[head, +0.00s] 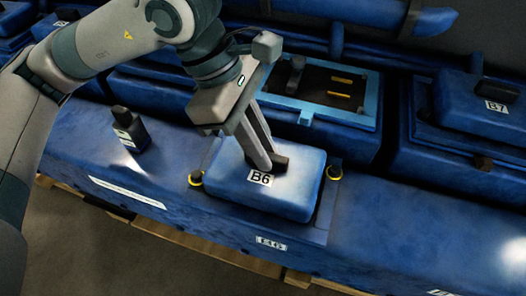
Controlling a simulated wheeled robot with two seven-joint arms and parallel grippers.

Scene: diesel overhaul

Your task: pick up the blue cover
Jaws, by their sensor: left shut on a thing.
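The blue cover (255,195) is a rounded block with a white "B6" label. It sits on the blue ledge of the engine, at the middle of the head view. My left gripper (265,163) comes down from above and is shut on the cover's dark handle (281,163). The fingers hide part of the handle. I cannot tell any gap between the cover and the ledge. My right gripper is not in view.
Behind the cover is an opening with a light blue frame (304,120) and yellow parts inside. Yellow-ringed studs (334,174) flank the cover. Another cover, "B7" (480,103), is at right.

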